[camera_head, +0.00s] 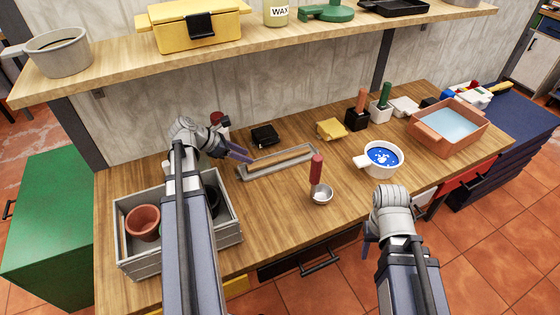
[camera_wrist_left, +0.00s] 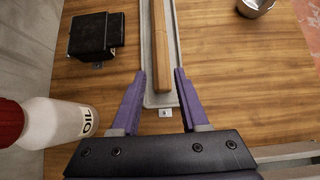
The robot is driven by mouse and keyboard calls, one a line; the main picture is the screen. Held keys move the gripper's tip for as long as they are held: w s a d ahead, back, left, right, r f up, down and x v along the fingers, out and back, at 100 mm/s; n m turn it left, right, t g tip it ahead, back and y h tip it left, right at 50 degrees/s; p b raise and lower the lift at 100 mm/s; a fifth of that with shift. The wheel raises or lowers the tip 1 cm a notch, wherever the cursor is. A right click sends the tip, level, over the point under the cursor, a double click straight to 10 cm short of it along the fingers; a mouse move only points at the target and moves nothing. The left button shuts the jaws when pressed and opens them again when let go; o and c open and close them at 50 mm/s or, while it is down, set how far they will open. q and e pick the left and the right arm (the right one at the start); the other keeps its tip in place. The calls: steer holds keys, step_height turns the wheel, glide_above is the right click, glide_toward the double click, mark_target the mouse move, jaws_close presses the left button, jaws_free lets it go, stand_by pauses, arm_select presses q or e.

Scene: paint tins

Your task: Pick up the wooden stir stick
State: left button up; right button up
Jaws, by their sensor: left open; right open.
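The wooden stir stick (camera_head: 280,160) lies lengthwise in a narrow grey tray (camera_head: 283,173) in the middle of the workbench. My left gripper (camera_head: 243,154) is open at the tray's left end.
A white oil bottle (camera_wrist_left: 65,122) with a red cap stands left of my left gripper. A black box (camera_head: 264,135) sits behind the tray. A metal cup with a red handle (camera_head: 320,194), a cup of blue paint (camera_head: 379,160) and a grey crate (camera_head: 231,222) stand around. A shelf (camera_head: 290,40) hangs above.

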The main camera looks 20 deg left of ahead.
mark_target(260, 162)
arm_select(q)
steer(key=shift+w+f, duration=0.1)
steer(key=shift+f, duration=0.05)
steer(key=shift+d+f, duration=0.1)
steer(key=shift+f, duration=0.05)
steer(key=shift+b+x, duration=0.9)
steer(key=shift+x, duration=0.05)
steer(key=shift+w+d, duration=0.1)
steer(key=shift+w, duration=0.05)
steer(key=b+x, duration=0.4)
steer(key=x, duration=0.1)
steer(key=shift+f, duration=0.25)
steer(key=shift+r, duration=0.1)
steer(key=shift+c, duration=0.3)
jaws_close()
